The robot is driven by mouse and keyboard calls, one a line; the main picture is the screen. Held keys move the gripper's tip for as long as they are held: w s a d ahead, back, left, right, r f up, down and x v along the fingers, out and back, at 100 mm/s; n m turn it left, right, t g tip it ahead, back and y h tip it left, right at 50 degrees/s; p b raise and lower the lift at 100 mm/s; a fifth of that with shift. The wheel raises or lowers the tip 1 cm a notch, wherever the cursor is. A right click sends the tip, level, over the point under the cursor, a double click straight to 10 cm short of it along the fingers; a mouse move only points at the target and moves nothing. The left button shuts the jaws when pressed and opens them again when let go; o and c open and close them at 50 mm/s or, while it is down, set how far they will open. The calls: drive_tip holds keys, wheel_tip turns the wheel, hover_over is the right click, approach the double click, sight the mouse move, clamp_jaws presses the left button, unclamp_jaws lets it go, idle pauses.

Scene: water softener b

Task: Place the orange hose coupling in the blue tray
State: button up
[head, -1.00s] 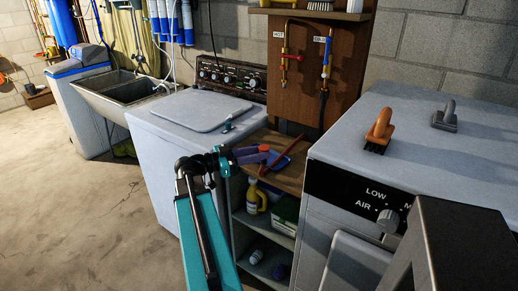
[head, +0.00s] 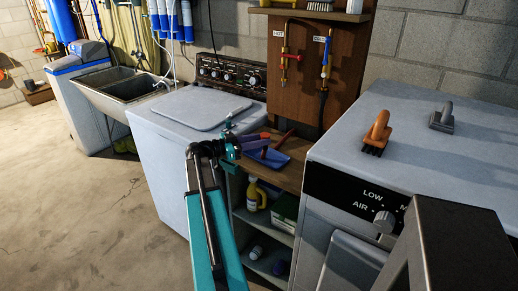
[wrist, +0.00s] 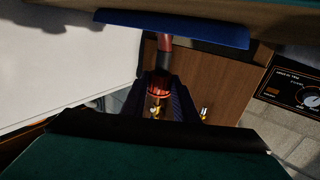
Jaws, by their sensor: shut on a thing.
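My gripper (head: 250,138) is shut on a small orange-red piece, seemingly the orange hose coupling (head: 264,135), above the wooden shelf top beside the washer. In the wrist view the orange-red banded piece (wrist: 159,93) shows between my dark fingers, partly hidden by them. The blue tray (head: 275,161) lies on the shelf top, just below and right of the gripper in the head view. A blue edge, likely the tray (wrist: 175,30), spans the top of the wrist view. The coupling appears apart from the tray, though its height is hard to tell.
A reddish-brown stick-like thing (head: 285,139) lies by the tray. A yellow bottle (head: 257,195) stands on a lower shelf.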

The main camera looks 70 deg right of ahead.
drive_tip(key=shift+f, duration=0.1)
idle(0.3)
drive_tip(key=shift+f+p, duration=0.65)
drive_tip(key=shift+f, duration=1)
drive_tip(key=shift+f+b, duration=0.15)
drive_tip(key=shift+b, duration=0.15)
drive_tip(key=o, duration=1.1)
drive_tip(key=shift+p, duration=0.3)
drive_tip(key=b+v, duration=0.2)
drive_tip(key=v, duration=0.9)
drive_tip(key=shift+w+a+b, duration=0.15)
drive_tip(key=shift+w+b, duration=0.1)
drive_tip(key=shift+b, duration=0.15)
drive_tip(key=shift+w+a, duration=0.15)
drive_tip(key=shift+a, duration=0.05)
